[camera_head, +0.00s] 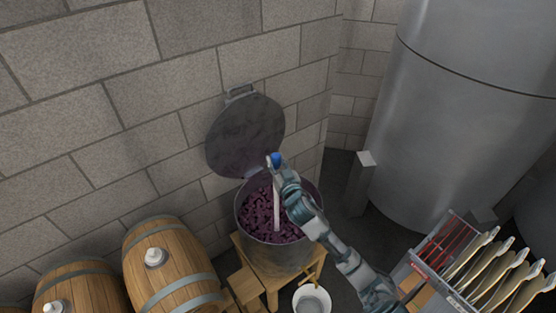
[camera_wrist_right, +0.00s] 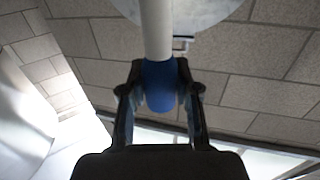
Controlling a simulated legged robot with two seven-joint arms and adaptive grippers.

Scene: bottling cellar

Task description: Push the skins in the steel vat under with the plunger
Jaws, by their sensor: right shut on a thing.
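The steel vat (camera_head: 262,255) stands on a wooden stand and is filled with dark purple skins (camera_head: 258,222). Its round lid (camera_head: 244,137) is open, leaning back against the block wall. The plunger (camera_head: 276,208) has a white shaft that stands nearly upright in the vat, its lower end at the skins; whether a plate lies under them is hidden. My right gripper (camera_head: 280,170) is shut on the plunger near its blue top. In the right wrist view, the fingers (camera_wrist_right: 160,95) close around the blue grip (camera_wrist_right: 160,85). My left gripper is not in view.
Wooden barrels (camera_head: 172,268) with white bungs stand at the left. A white bucket (camera_head: 312,300) is below the vat. A rack of plates (camera_head: 460,265) stands at the lower right, a large steel tank (camera_head: 465,110) behind. The block wall (camera_head: 90,110) closes the back.

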